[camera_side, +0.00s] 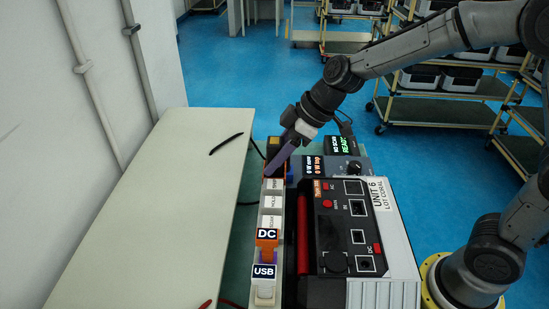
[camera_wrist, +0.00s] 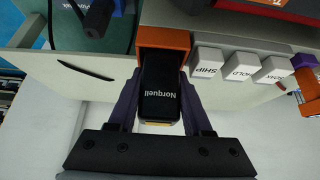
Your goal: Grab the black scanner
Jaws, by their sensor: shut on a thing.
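The black scanner (camera_wrist: 160,88), marked "Norquell", sits between the two purple fingers of my gripper (camera_wrist: 160,100) in the wrist view. My gripper is shut on its sides. The scanner's far end is at an orange holder (camera_wrist: 164,38); I cannot tell whether it is still seated in it. In the side view my gripper (camera_side: 278,160) reaches down at the far end of the row of holders, and its finger hides much of the scanner.
White bins labelled SHIP (camera_wrist: 207,62) and HOLD (camera_wrist: 240,66) stand beside the orange holder. DC (camera_side: 267,236) and USB (camera_side: 264,272) holders are at the near end. The Unit 6 tester (camera_side: 385,195) stands to the right. A dark pen-like thing (camera_side: 226,144) lies on the pale bench (camera_side: 150,210).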

